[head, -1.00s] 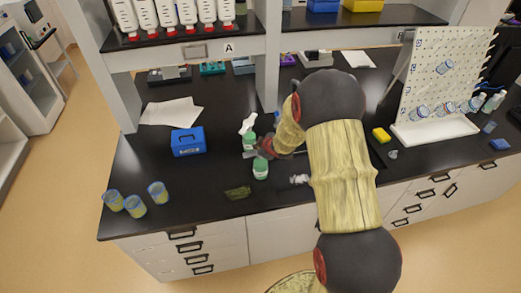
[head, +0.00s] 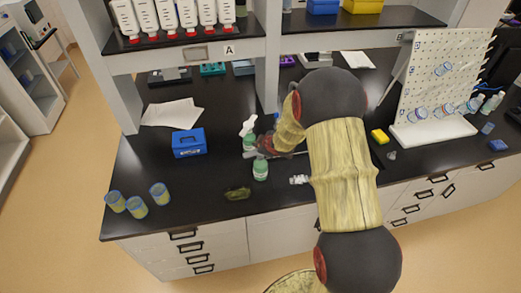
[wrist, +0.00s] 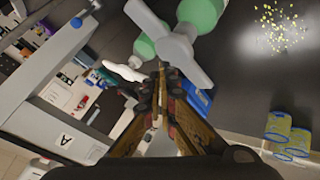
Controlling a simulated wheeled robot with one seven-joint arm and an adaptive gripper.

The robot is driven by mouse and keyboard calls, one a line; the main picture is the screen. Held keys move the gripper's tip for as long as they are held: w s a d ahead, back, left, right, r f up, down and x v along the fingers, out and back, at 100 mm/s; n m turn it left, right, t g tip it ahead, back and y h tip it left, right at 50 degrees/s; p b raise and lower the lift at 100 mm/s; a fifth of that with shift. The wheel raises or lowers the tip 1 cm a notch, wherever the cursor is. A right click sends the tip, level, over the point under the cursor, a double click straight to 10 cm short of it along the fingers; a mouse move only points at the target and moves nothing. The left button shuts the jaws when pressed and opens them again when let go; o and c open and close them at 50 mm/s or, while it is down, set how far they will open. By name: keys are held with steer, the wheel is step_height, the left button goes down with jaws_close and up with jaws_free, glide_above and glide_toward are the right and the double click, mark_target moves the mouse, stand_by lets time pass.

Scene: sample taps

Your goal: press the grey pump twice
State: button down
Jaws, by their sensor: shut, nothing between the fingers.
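A green bottle (head: 260,172) with a grey pump (head: 251,155) stands on the black bench. In the wrist view its grey pump (wrist: 176,50) is a broad cross-like piece in front of the green bottle (wrist: 203,14). My gripper (head: 265,148) is at the pump's height, just behind and to its right. In the wrist view my gripper (wrist: 159,80) is shut and empty, its tips close by the pump's lower edge. I cannot tell whether they touch. A second green bottle (head: 249,142) with a white spray head (head: 248,124) stands just behind.
Three yellowish cups (head: 138,204) stand at the front left. A blue box (head: 189,143) is behind them. A white pegboard rack (head: 436,130) stands at the right.

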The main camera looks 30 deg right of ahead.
step_height(320, 180, up, 5)
steer(key=p, duration=0.4)
stand_by(0.3)
stand_by(1.8)
